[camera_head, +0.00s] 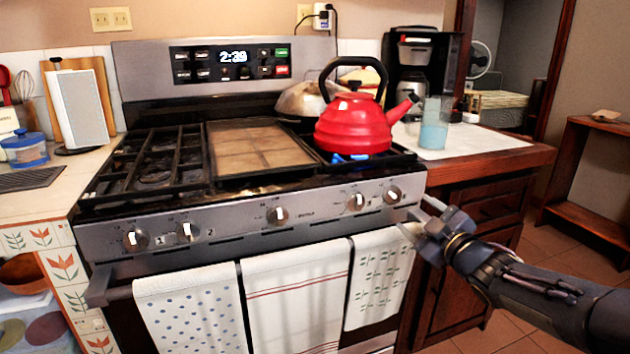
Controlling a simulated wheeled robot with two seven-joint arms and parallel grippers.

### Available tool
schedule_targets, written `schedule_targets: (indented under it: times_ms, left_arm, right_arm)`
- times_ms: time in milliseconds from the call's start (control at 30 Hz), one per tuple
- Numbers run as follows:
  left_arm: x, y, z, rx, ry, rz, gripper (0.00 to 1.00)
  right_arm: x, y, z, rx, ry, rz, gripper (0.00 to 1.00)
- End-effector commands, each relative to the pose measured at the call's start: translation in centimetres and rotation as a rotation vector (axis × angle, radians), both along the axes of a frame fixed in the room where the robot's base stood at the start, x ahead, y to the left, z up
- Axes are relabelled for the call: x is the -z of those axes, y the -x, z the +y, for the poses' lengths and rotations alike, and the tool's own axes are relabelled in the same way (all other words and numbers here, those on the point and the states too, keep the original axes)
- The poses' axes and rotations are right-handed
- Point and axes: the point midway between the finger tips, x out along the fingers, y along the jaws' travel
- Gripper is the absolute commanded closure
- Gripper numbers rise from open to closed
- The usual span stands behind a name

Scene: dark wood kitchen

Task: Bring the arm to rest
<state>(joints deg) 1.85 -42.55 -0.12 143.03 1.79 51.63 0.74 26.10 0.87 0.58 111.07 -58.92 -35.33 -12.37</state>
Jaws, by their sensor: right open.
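My right arm (540,285) comes in from the lower right. My right gripper (422,222) is open and empty in front of the stove's front right corner, near the rightmost knob (392,195) and the oven handle's right end. I cannot tell whether it touches the stove. My left gripper is not in view. The stove (237,222) fills the middle, with a red kettle (353,125) upright on its right burner. A blue flame (349,158) shows under the kettle.
Three towels hang on the oven handle, the right one (378,278) close to my gripper. A coffee maker (420,70) and a cup of blue liquid (435,122) stand on the right counter (520,157). Open floor (560,260) lies at right.

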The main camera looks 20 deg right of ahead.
Motion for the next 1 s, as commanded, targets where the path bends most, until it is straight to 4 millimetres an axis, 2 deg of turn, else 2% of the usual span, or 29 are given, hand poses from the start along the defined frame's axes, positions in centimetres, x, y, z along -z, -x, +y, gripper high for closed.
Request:
schedule_targets:
  times_ms: [167,267,333,400,500,700,967,1000]
  left_arm:
    - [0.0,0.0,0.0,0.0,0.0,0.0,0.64]
    - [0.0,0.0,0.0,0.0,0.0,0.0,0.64]
    - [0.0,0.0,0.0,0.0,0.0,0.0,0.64]
    - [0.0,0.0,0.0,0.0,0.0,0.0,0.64]
    - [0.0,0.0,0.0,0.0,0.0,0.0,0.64]
    - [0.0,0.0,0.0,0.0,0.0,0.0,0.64]
    - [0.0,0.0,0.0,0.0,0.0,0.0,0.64]
    - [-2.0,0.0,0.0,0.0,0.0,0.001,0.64]
  right_arm:
    - [-0.1,1.3,0.1,0.071,-0.07,0.052,0.36]
    - [0.8,4.2,0.4,0.185,-0.215,0.162,0.36]
    - [2.6,7.5,1.5,0.268,-0.362,0.279,0.36]
    - [5.2,11.4,3.4,0.331,-0.519,0.423,0.36]
    - [8.6,16.2,6.6,0.374,-0.695,0.611,0.36]
    - [12.6,22.9,12.0,0.378,-0.895,0.881,0.36]
    - [15.5,30.0,17.8,0.329,-1.041,1.165,0.36]
    - [13.4,29.8,17.6,0.332,-1.041,1.163,0.36]
